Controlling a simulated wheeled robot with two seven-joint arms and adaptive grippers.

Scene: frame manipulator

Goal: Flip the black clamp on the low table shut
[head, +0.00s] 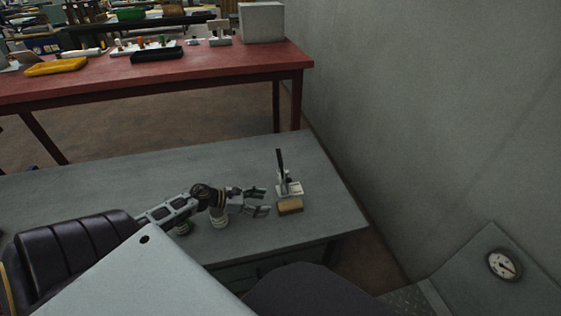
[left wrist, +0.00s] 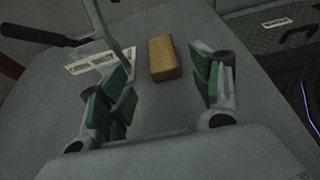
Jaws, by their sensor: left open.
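The black clamp (head: 284,183) stands near the right end of the grey low table (head: 120,185), its black handle (head: 279,160) pointing up. In the left wrist view the black handle (left wrist: 35,36) lies at the upper left, and the clamp's lower part is partly hidden behind my left finger. My left gripper (head: 266,201) is open and empty, just left of the clamp and a wooden block. Its green-padded fingers (left wrist: 165,85) are spread wide in the left wrist view. My right gripper is not in view.
The wooden block (head: 290,206) lies in front of the clamp; it also shows between my fingers in the left wrist view (left wrist: 163,58).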

